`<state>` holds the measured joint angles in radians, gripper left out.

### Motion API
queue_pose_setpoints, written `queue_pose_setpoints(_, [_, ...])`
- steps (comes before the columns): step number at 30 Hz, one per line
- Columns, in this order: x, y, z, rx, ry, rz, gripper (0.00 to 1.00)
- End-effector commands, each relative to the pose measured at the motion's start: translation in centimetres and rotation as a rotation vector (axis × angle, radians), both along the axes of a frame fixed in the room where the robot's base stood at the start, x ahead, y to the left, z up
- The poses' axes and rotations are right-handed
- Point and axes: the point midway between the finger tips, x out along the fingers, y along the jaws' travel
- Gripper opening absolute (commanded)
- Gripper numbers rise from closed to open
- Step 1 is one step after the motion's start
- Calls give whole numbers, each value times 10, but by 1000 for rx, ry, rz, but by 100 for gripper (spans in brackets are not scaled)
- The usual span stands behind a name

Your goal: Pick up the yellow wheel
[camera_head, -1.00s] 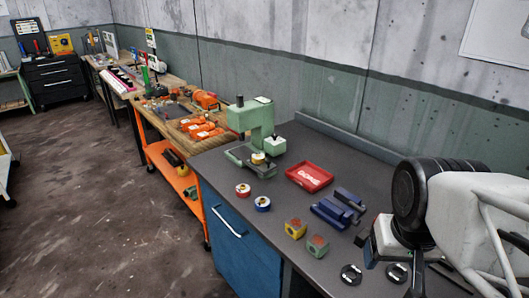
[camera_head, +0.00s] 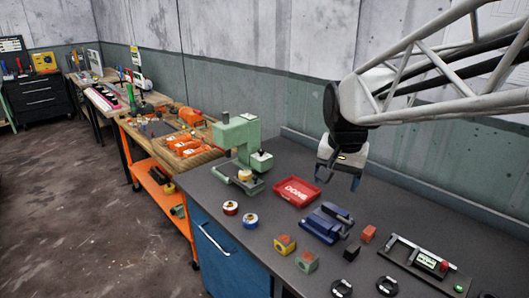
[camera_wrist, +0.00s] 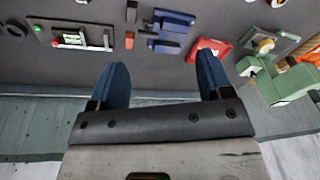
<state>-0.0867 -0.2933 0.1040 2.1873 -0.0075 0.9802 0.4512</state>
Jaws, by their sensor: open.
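The yellow wheel (camera_head: 244,176) sits in the green press (camera_head: 238,140), on its base under the head; the press partly hides it. In the wrist view the press (camera_wrist: 283,82) is at the right edge, with a yellowish round part (camera_wrist: 264,46) beside it. My gripper (camera_head: 340,180) is high above the back of the bench, to the right of the press and the red tray. In the wrist view its two blue fingers (camera_wrist: 163,80) are wide apart with nothing between them.
Red (camera_head: 230,208) and blue (camera_head: 251,219) wheels lie in front of the press. A black fixture (camera_head: 425,262) lies at far right.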

Motion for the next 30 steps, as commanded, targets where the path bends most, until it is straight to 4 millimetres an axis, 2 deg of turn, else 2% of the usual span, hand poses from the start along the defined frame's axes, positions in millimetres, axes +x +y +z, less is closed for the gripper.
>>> queue_pose_setpoints(3, [31,10,1,8,13,-42,73])
queue_pose_setpoints(16, [135,51,-6,34,48,-206,73])
queue_pose_setpoints(30, [244,107,-38,52,86,-387,73])
